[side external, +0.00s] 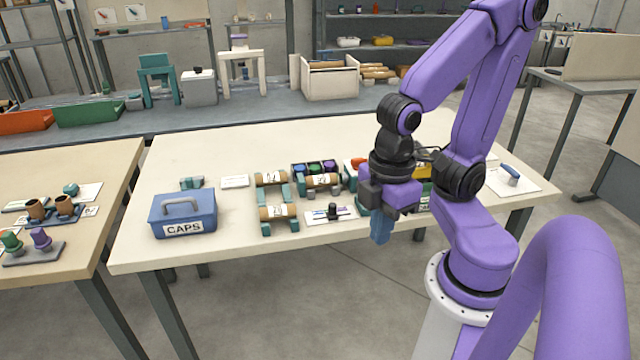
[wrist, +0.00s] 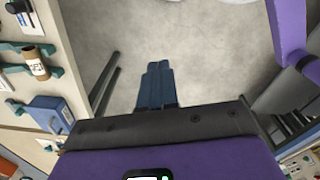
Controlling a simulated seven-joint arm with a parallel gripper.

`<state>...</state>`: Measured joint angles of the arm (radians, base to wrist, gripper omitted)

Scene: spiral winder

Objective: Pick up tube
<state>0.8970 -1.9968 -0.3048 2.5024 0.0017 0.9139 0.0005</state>
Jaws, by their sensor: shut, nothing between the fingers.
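Several brown cardboard tubes lie on teal cradles on the cream table. One tube (side external: 278,212) is at the front, another tube (side external: 270,178) lies behind it, and a third tube (side external: 322,180) is behind right. In the wrist view, a tube with a white label (wrist: 37,68) shows at the left. My gripper (side external: 381,240) has blue fingers, pointing down at the table's front edge, right of the tubes and apart from them. In the wrist view the fingers (wrist: 158,68) are together and empty, with grey floor beyond them. I cannot tell which tube the task means.
A blue CAPS box (side external: 183,214) stands left on the cream table (side external: 225,245). A black-knobbed tool (side external: 332,212) lies on a white card between the tubes and my gripper. A tray of coloured pieces (side external: 314,168) is behind. The table's left front is clear.

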